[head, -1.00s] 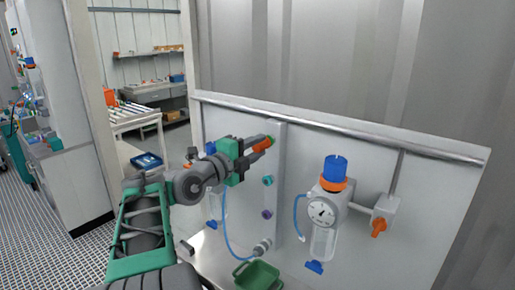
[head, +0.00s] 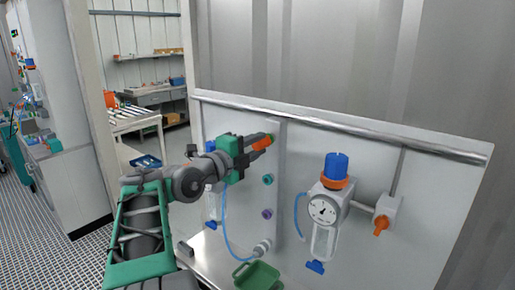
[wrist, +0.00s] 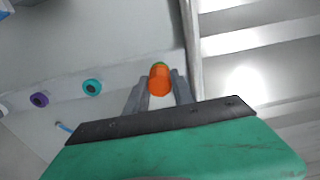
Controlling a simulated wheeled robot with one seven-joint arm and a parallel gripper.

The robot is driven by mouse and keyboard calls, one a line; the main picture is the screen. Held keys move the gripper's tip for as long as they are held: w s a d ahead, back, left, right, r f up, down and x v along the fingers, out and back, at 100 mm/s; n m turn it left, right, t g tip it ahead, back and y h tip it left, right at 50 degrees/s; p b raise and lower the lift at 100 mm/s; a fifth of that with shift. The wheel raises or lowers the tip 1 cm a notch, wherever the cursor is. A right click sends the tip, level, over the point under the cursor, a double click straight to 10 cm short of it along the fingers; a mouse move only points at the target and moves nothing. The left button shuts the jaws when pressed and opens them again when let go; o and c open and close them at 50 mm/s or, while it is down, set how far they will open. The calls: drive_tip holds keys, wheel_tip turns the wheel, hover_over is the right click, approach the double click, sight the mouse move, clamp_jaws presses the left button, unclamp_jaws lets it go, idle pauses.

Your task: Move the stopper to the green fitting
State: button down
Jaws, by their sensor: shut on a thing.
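The orange stopper (wrist: 159,80) is between the two grey fingers of my gripper (wrist: 158,92), which is shut on it. In the head view the stopper (head: 262,143) points at the upper part of the pale upright strip on the panel. The green fitting (head: 271,136) shows as a small patch right at the stopper's far end. In the wrist view only a thin green edge (wrist: 159,64) shows beyond the stopper, which hides the rest. The two look in line and close together; I cannot tell whether the stopper is seated.
Below on the strip are a teal fitting (head: 267,180) and a purple fitting (head: 267,213). A gauge unit with a blue knob (head: 336,168) and an orange-handled valve (head: 381,225) are on the right. A green bin (head: 257,276) stands below.

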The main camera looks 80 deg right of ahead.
drive_tip(key=shift+s+d, duration=0.1)
drive_tip(key=shift+d, duration=0.1)
idle(0.4)
drive_tip(key=c, duration=1)
unclamp_jaws()
drive_tip(key=b+v, duration=0.3)
drive_tip(key=v, duration=0.4)
drive_tip(key=shift+a, duration=0.35)
